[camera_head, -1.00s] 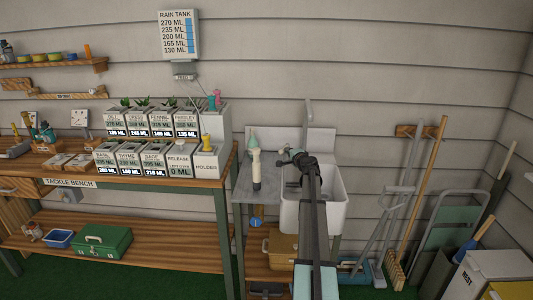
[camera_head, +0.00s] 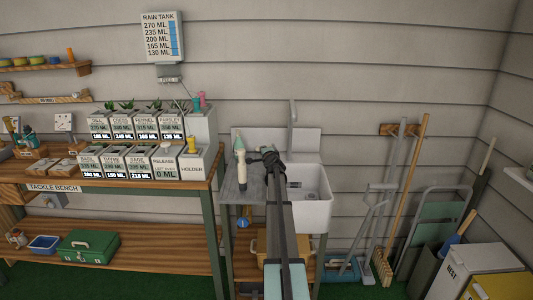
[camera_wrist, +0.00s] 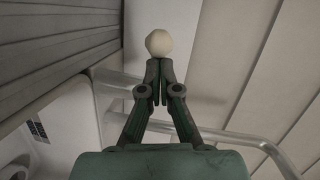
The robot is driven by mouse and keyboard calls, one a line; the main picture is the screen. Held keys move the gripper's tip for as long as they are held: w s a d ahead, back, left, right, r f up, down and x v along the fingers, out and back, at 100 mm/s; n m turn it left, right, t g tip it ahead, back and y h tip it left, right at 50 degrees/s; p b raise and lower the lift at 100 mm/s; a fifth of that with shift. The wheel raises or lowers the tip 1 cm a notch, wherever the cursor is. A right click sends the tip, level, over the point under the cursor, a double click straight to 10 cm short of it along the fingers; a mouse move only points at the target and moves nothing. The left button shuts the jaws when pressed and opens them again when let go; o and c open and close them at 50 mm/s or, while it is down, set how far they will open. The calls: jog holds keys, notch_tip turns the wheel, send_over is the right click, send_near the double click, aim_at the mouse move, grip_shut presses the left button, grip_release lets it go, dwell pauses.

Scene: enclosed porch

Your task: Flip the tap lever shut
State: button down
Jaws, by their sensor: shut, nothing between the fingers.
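The tap's tall grey spout (camera_head: 292,113) rises behind the white sink (camera_head: 312,212). My gripper (camera_head: 256,155) is over the left side of the sink, beside a cream bottle-like object with a pale green cone top (camera_head: 240,160). In the wrist view my gripper (camera_wrist: 158,70) is shut and empty. A pale round knob (camera_wrist: 158,43) shows just past its fingertips; I cannot tell whether they touch or whether it is the lever's end. A curved grey tube (camera_wrist: 245,142) runs at lower right. In the head view the lever is not clearly visible, and my arm hides part of the sink.
The tackle bench (camera_head: 140,183) with labelled planter boxes (camera_head: 128,165) stands to the left. A broom (camera_head: 403,185), a folded green chair (camera_head: 437,225) and a bin (camera_head: 485,272) stand to the right. The sink basin's right side is clear.

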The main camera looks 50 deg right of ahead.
jog(key=shift+w+a, duration=0.15)
jog(key=shift+w, duration=0.5)
jog(key=shift+r, duration=0.1)
notch_tip(320, 180, up, 10)
dwell(0.5)
